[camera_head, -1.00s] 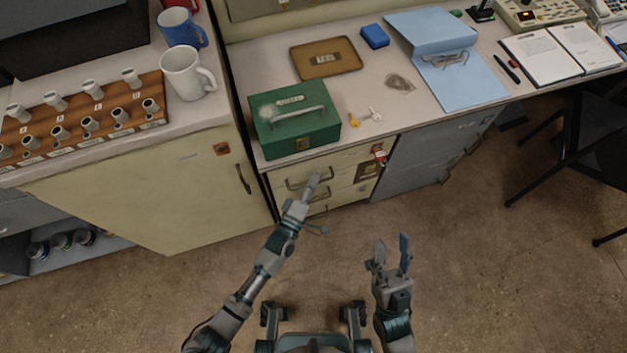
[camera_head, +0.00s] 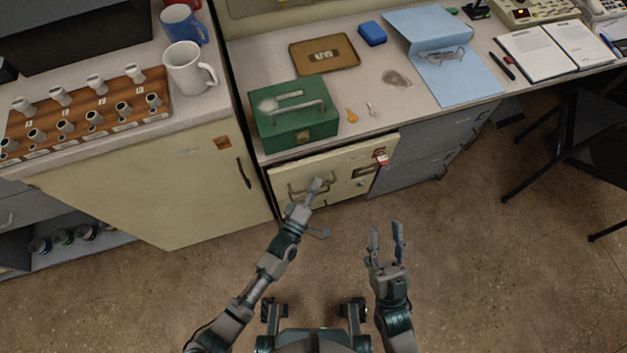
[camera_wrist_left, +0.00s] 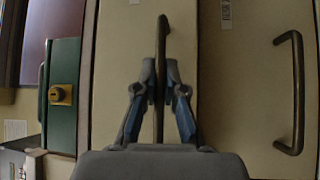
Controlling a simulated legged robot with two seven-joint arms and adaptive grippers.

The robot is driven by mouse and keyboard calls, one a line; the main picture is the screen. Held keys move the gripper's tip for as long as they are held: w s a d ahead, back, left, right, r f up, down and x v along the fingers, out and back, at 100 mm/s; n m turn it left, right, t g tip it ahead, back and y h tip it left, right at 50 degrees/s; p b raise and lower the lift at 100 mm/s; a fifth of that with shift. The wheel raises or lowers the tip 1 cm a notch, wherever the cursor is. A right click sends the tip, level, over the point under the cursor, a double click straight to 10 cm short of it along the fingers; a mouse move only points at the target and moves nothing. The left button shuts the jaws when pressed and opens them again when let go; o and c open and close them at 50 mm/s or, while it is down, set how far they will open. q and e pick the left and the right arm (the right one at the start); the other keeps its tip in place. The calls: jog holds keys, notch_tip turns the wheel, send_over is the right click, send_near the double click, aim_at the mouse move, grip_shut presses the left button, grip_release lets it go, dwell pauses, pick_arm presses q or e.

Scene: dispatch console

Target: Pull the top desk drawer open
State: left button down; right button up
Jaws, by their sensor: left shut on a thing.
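The top desk drawer (camera_head: 340,167) is cream, with a curved metal handle and a label plate on its front. It sits under the desk top and stands out a little from the cabinet. My left gripper (camera_head: 318,186) is at the handle. In the left wrist view, the fingers (camera_wrist_left: 160,85) are closed on the dark handle bar (camera_wrist_left: 162,40). The inside of the drawer is hard to make out.
A green cash box (camera_head: 294,113) stands on the desk above the drawer. A red-tagged item (camera_head: 381,157) is at the drawer's upper right. A second handle (camera_wrist_left: 290,92) shows beside it in the wrist view. The floor (camera_head: 460,260) in front is clear.

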pick_arm(q)
jog(key=s+d+p, duration=0.2)
jog(key=s+d, duration=0.1)
jog(key=s, duration=0.8)
jog(key=s+d+p, duration=0.2)
jog(key=s+d, duration=0.2)
jog(key=s, duration=0.6)
jog(key=shift+s+f, duration=0.3)
jog(key=shift+s, duration=0.1)
pick_arm(e)
notch_tip(320, 180, down, 10)
jog(key=w+n+g+h, duration=0.1)
jog(key=w+g, duration=0.1)
jog(key=g, duration=0.7)
jog(key=shift+w+d+r, duration=0.15)
jog(key=shift+w+r, duration=0.1)
jog(key=shift+w, duration=0.1)
pick_arm(q)
jog(key=c, duration=1.2)
grip_release()
jog(key=shift+c, duration=0.2)
jog(key=shift+w+r, duration=0.1)
jog(key=shift+w, duration=0.05)
pick_arm(e)
jog(key=shift+w, duration=0.1)
